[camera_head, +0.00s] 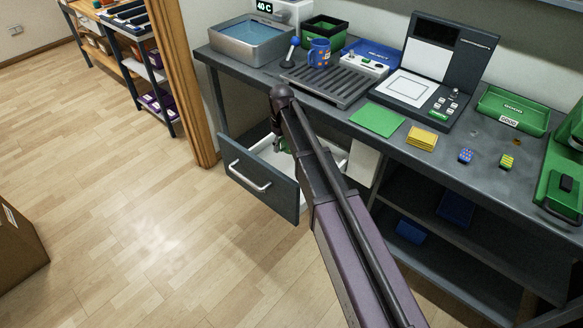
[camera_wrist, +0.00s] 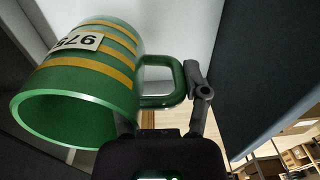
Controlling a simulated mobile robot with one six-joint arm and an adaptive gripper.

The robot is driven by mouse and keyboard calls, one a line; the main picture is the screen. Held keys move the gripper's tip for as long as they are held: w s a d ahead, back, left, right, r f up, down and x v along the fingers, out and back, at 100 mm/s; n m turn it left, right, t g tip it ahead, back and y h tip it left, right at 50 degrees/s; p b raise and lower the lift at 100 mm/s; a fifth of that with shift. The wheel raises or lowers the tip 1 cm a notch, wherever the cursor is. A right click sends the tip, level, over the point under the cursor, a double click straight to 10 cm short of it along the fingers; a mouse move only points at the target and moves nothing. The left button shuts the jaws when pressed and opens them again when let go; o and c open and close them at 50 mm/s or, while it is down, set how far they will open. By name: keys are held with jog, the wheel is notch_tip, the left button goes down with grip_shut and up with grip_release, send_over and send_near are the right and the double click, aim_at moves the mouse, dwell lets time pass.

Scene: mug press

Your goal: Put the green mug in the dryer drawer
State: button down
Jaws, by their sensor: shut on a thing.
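The green mug (camera_wrist: 85,85) has yellow stripes and a white number label, and lies tilted with its open mouth toward the lower left in the wrist view. My gripper (camera_wrist: 162,112) is shut on its handle, one finger on each side. The dryer drawer (camera_head: 252,181) is pulled open below the counter in the head view, with a grey front and white inside. In the head view my arm hides most of the gripper and mug, which are at the drawer's opening. Whether the mug touches the drawer floor cannot be told.
On the counter stand a water basin (camera_head: 252,38), a blue mug (camera_head: 319,52), a drain rack (camera_head: 326,83), a mug press (camera_head: 428,75) and a green tray (camera_head: 513,110). A wooden post (camera_head: 182,75) is left of the drawer.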

jog(key=shift+f, duration=0.15)
notch_tip(320, 180, down, 6)
jog(key=b, duration=0.6)
jog(key=shift+f+b, duration=1.9)
jog(key=shift+b, duration=0.1)
jog(key=shift+f, duration=0.1)
jog(key=shift+c, duration=0.5)
grip_release()
notch_tip(320, 180, up, 12)
jog(key=p, duration=1.2)
jog(key=shift+w+d, duration=0.15)
